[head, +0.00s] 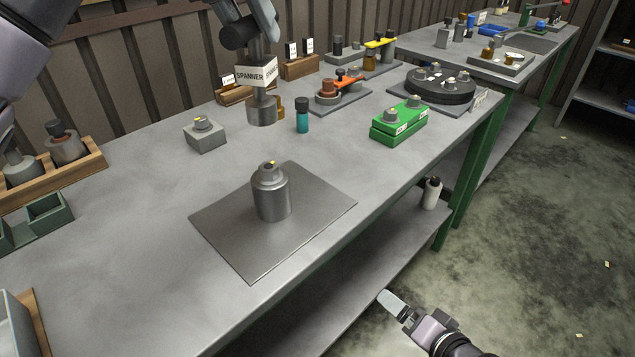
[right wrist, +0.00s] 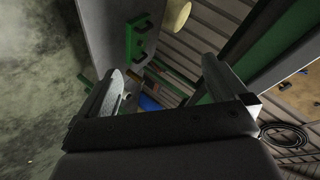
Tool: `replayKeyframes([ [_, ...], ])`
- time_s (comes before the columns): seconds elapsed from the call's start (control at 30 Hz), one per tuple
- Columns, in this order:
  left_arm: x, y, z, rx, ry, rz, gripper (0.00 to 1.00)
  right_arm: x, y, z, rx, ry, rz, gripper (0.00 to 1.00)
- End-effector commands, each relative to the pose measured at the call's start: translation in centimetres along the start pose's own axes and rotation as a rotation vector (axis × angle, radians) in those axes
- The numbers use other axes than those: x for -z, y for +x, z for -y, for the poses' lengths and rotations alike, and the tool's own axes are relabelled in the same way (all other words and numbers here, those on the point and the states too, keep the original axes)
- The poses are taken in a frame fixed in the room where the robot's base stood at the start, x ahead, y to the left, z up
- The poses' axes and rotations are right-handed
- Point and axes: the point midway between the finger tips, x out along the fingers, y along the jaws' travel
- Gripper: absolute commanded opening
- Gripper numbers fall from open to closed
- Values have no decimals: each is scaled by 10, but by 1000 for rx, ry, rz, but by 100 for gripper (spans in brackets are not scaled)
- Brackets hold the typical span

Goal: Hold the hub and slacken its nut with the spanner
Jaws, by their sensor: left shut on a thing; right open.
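A grey metal hub (head: 273,198) stands upright on a flat grey plate (head: 318,212) on the near bench. Its nut (head: 269,170) sits on top, with a small brass-coloured tip. My left gripper (head: 258,58) is shut on the spanner (head: 262,108), a grey socket-like tool with a white "SPANNER" label. It holds the spanner behind the hub and apart from it; the fingertips are partly hidden by the label. My right gripper (head: 392,303) is off the bench's front edge, over the floor. In the right wrist view it (right wrist: 165,85) is open and empty.
A small grey block (head: 206,137), a teal bottle (head: 303,120) and a green box (head: 398,124) stand behind the hub. An orange-handled device (head: 340,88) and a round black fixture (head: 440,84) are farther back. A wooden rack (head: 50,180) stands at the left.

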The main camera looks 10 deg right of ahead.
Motion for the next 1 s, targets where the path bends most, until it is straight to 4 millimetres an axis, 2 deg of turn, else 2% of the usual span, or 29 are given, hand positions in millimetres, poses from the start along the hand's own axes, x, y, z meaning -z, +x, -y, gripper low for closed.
replayKeyframes([
  [0.03, -1, -2, 0, 1, 1, 4, 0, 11, 5, 4, 15, 85, -6, 100],
  [0.5, -1, -2, 0, 1, 1, 4, 0, 97, 33, 48, 166, 948, 18, 100],
  [1.0, -1, -2, 0, 1, 1, 4, 0, 200, 38, 109, 331, 1846, 201, 100],
])
